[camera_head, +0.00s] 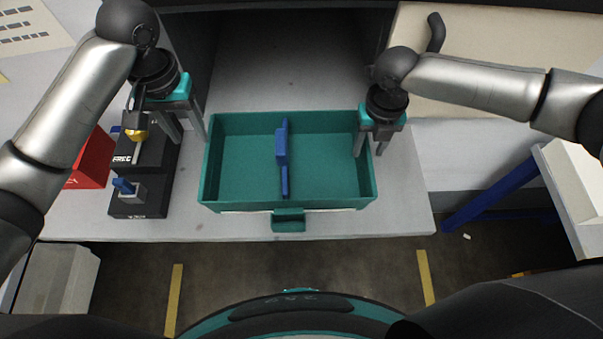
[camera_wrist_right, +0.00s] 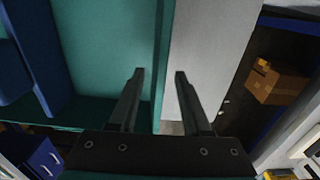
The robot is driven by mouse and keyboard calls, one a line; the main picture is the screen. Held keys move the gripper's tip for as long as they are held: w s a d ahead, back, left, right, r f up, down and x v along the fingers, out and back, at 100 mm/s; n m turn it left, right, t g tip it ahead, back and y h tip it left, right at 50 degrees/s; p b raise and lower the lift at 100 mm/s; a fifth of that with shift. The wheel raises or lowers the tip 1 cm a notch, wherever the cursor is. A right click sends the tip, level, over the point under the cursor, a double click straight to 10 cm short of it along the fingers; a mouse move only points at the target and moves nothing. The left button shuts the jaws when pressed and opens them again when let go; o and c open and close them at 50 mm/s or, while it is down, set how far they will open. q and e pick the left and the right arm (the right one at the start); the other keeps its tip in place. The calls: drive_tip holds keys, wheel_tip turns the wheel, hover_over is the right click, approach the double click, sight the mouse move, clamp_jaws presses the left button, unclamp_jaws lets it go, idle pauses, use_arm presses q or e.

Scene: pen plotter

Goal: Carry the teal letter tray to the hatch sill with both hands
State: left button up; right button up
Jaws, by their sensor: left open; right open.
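The teal letter tray (camera_head: 240,160) lies level on a pale grey surface in front of the dark hatch opening, with a blue divider (camera_head: 282,155) standing inside it. My left gripper (camera_head: 193,140) is open at the tray's left wall, its fingers apart near the rim. My right gripper (camera_head: 369,150) is open at the tray's right wall. In the right wrist view my right gripper (camera_wrist_right: 158,75) has its fingers apart, with the tray's wall (camera_wrist_right: 163,60) between them.
The grey counter (camera_head: 405,200) is clear to the tray's right. The dark hatch recess (camera_head: 290,60) behind the tray looks empty. A blue frame (camera_head: 490,200) stands at the right.

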wheel_tip(320, 180, up, 10)
drive_tip(key=shift+r, duration=0.2)
idle(0.6)
